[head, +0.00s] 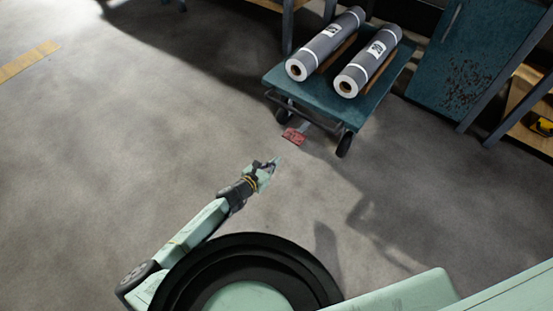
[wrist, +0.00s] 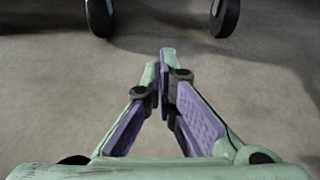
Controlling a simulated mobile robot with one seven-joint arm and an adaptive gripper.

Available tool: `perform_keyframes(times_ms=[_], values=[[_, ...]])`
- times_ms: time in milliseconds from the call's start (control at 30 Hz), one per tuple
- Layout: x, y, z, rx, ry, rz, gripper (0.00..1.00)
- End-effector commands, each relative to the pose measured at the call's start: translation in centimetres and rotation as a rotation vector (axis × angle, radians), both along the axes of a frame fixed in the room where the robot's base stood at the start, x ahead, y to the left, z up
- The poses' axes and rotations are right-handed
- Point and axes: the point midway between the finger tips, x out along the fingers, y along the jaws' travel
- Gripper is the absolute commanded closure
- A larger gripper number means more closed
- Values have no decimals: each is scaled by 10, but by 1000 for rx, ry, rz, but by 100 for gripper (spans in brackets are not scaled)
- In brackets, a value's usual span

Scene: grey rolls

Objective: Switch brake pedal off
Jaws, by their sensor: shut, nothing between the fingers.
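The red brake pedal (head: 293,137) sticks out low at the near end of a teal cart (head: 318,83), between its two near wheels. It shows in the head view; I cannot make it out in the wrist view. My gripper (head: 277,160) is just short of the pedal, a little below and left of it in the head view, and apart from it. In the wrist view my gripper (wrist: 167,52) is shut with its fingertips together and nothing between them. The cart's two near wheels show at the top of the wrist view, one on each side.
Two grey rolls (head: 328,44) (head: 369,61) lie on the cart. A teal cabinet (head: 468,50) and a shelf with a yellow item (head: 541,126) stand at the right. The concrete floor (head: 130,130) to the left and around my gripper is clear.

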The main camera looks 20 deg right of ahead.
Motion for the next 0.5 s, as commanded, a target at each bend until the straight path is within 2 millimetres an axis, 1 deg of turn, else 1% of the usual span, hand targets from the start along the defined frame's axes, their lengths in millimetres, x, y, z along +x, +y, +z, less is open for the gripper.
perform_keyframes(times_ms=[33,300,467,500], values=[[4,-9,-6,1,1,-3,100],[33,-47,-23,0,2,-4,100],[48,-65,-31,0,1,-3,100],[49,-61,-14,0,-3,-1,100]])
